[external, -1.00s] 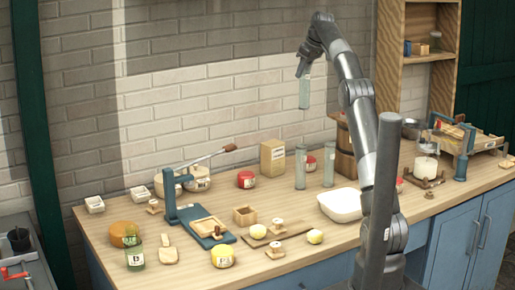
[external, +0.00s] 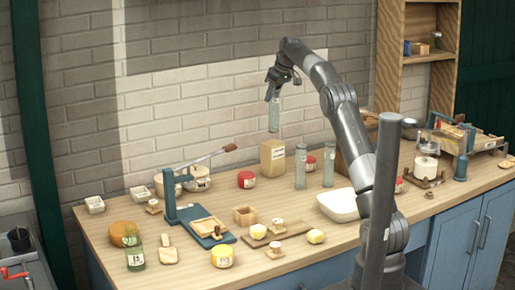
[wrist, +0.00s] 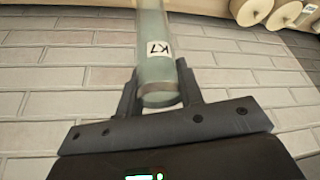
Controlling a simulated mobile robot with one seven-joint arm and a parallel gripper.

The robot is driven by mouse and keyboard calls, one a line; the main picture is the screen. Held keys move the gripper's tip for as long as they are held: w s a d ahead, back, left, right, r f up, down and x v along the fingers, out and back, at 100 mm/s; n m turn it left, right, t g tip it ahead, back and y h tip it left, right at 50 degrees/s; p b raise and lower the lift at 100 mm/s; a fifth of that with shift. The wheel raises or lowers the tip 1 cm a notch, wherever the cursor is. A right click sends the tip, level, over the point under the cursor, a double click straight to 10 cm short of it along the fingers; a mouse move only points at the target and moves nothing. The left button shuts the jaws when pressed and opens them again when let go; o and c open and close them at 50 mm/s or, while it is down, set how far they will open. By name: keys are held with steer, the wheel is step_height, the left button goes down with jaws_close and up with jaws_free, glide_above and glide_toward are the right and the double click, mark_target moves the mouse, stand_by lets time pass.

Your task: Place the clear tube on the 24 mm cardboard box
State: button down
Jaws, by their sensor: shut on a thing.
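My gripper (external: 273,93) is shut on a clear tube (external: 274,115), which hangs upright below it. In the wrist view the tube (wrist: 153,45) sits between the two fingers and carries a white label reading "K7". The tan cardboard box (external: 272,157) with a pale label stands on the worktop near the wall. The tube's lower end appears just above the box's top in the external view; I cannot tell whether they touch or line up in depth.
Two more clear tubes (external: 300,166) stand just right of the box. A red-lidded jar (external: 246,180) is to its left and a white tub (external: 338,205) in front right. A wooden churn (external: 350,150) stands behind my arm.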

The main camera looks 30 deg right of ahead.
steer(key=shift+w+a+f, duration=0.15)
steer(key=shift+f, duration=2.15)
steer(key=c, duration=1)
jaws_free()
steer(key=shift+o, duration=0.2)
steer(key=shift+r, duration=0.15)
steer(key=v, duration=1.2)
steer(key=shift+s, duration=0.2)
